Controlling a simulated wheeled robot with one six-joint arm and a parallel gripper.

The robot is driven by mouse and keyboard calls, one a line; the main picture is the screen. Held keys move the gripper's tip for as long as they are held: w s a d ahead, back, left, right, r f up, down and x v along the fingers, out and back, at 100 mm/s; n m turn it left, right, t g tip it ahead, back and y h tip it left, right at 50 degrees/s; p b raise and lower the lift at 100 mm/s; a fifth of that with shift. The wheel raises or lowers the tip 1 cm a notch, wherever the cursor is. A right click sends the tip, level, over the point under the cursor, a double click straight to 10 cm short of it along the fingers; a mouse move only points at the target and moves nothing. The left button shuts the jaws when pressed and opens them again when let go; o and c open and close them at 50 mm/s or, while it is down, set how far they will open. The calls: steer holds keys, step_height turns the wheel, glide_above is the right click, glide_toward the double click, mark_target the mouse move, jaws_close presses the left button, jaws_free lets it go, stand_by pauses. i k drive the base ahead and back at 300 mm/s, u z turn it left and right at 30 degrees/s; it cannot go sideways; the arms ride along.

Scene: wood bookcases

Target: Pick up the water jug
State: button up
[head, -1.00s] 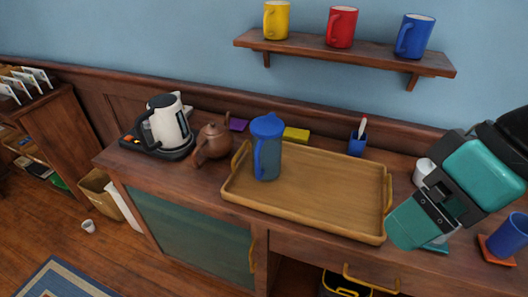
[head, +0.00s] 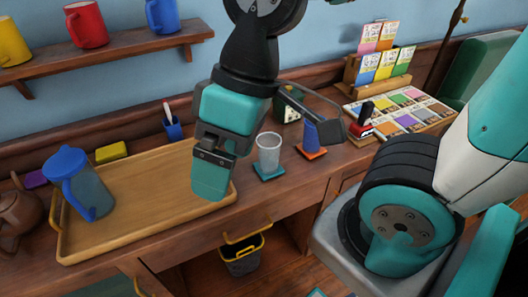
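The water jug (head: 80,184) has a blue lid and handle and a see-through grey-blue body. It stands upright at the left end of a wooden tray (head: 125,237) on the counter in the head view. My gripper (head: 209,188) is teal and points down in front of the tray's right end, to the right of the jug and apart from it. Its fingers overlap in this view, so I cannot tell whether it is open or shut. No held thing shows at it.
A brown teapot (head: 20,212) stands just left of the tray. A clear tumbler (head: 268,154) on a teal coaster and a blue cup (head: 310,133) on an orange coaster are to the right. A shelf (head: 110,56) with mugs hangs above. The tray's middle is empty.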

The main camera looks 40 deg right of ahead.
mark_target(70, 170)
steer(key=u, duration=2.75)
steer(key=k, duration=1.15)
steer(key=z, duration=1.5)
